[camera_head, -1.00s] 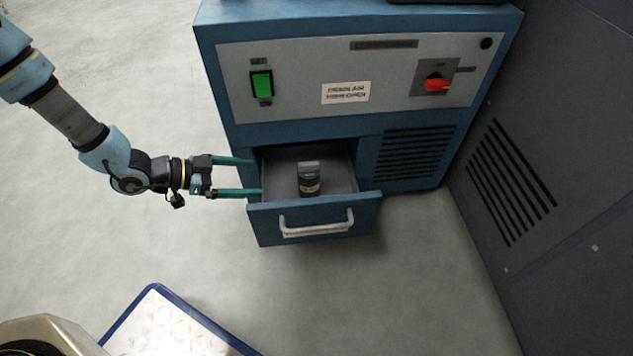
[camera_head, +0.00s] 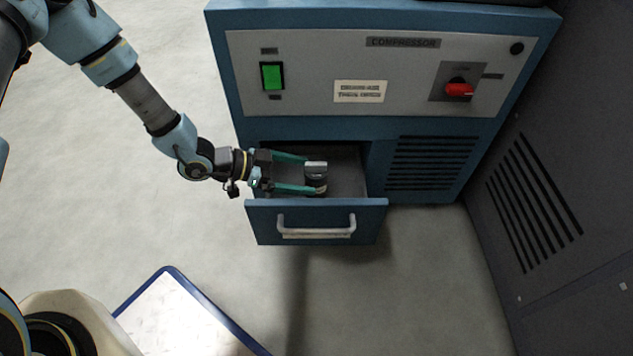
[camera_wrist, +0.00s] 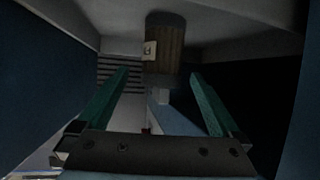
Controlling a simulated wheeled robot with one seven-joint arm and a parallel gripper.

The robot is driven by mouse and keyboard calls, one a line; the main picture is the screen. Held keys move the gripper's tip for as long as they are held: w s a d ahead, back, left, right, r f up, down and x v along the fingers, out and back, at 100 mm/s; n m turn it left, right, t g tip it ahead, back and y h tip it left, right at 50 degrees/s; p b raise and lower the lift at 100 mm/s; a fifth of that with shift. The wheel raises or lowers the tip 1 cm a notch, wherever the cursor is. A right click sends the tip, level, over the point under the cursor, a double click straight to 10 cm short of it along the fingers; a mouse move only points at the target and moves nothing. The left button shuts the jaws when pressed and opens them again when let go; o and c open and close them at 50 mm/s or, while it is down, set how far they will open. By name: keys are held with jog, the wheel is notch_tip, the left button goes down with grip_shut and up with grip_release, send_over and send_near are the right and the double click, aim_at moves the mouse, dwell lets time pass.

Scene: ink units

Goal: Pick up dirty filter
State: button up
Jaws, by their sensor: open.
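The filter (camera_head: 316,178), a small dark cylinder with a grey cap, stands in the open drawer (camera_head: 345,215) of the blue compressor unit. In the wrist view the filter (camera_wrist: 164,45) shows brownish, with a pale label, beyond and between the fingertips. My gripper (camera_head: 306,173) reaches into the drawer from the left, its two green fingers apart. In the head view the fingertips are at the filter's left side. In the wrist view my gripper (camera_wrist: 160,75) is open with nothing held. I cannot tell whether a fingertip touches the filter.
The compressor cabinet (camera_head: 300,100) rises behind the drawer, with a green switch (camera_head: 272,76) and a red knob (camera_head: 459,90). A dark cabinet (camera_head: 560,200) stands on the right. A white, blue-edged surface (camera_head: 185,320) lies at the lower left. The floor in front is clear.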

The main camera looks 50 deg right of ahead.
aim_at(316, 177)
jog(key=b+x, duration=0.2)
jog(key=x, duration=0.2)
jog(key=shift+d+f, duration=0.15)
jog(key=shift+d, duration=0.05)
jog(key=c, duration=1.5)
